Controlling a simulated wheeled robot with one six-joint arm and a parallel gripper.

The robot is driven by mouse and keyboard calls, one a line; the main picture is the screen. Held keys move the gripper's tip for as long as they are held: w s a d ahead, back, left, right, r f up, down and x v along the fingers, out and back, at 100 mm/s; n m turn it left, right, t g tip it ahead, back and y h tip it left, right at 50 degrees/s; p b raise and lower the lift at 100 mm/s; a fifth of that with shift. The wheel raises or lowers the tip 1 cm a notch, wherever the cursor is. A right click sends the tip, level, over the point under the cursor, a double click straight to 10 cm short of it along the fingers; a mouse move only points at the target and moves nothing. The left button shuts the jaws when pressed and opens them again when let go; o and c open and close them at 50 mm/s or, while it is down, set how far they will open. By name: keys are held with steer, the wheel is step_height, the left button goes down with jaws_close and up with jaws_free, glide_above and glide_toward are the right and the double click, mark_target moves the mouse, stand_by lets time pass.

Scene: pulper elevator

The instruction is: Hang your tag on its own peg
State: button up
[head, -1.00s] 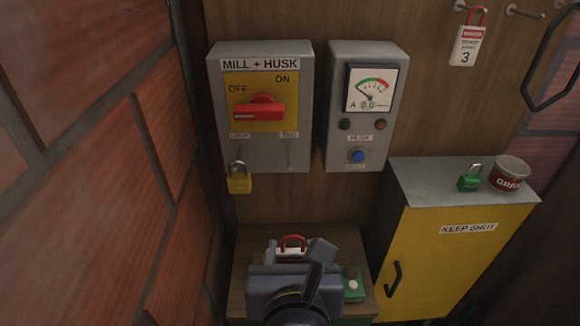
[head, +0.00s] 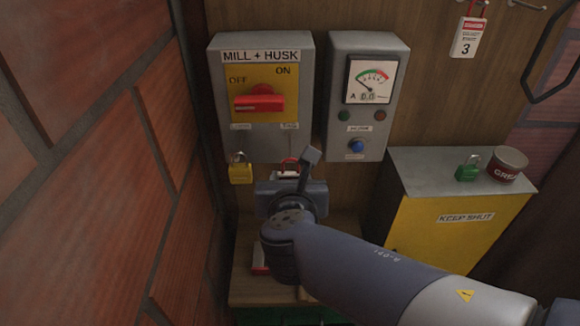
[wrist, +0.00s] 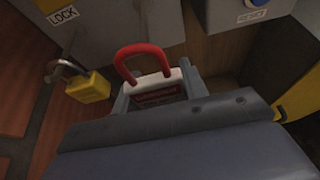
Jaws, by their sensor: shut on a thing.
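My gripper (wrist: 158,92) is shut on a tag (wrist: 133,58) with a red loop on top and a white body with a red label. In the head view the gripper (head: 289,182) holds this tag (head: 288,173) upright, just below the grey MILL + HUSK box (head: 222,90). The box carries LOCK and TAG labels along its lower edge. A yellow padlock (head: 240,172) hangs under LOCK; it also shows in the wrist view (wrist: 88,88). The TAG label (head: 289,126) is right above the held tag. I cannot make out the peg under it clearly.
A tag numbered 3 (head: 468,37) hangs at the upper right beside bare pegs (head: 528,5). A meter box (head: 358,145) stands right of the switch box. A yellow cabinet (head: 425,225) bears a green padlock (head: 467,168) and a red tin (head: 508,165). A brick wall (head: 100,200) closes the left.

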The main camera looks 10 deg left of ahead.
steer(key=shift+r+x, duration=0.15)
steer(key=shift+x, duration=0.9)
steer(key=shift+r+x, duration=0.15)
steer(key=shift+x, duration=0.9)
steer(key=shift+w, duration=0.1)
steer(key=shift+f, duration=0.3)
steer(key=o, duration=1)
steer(key=shift+c, duration=0.2)
steer(key=shift+r, duration=0.1)
steer(key=v, duration=1.1)
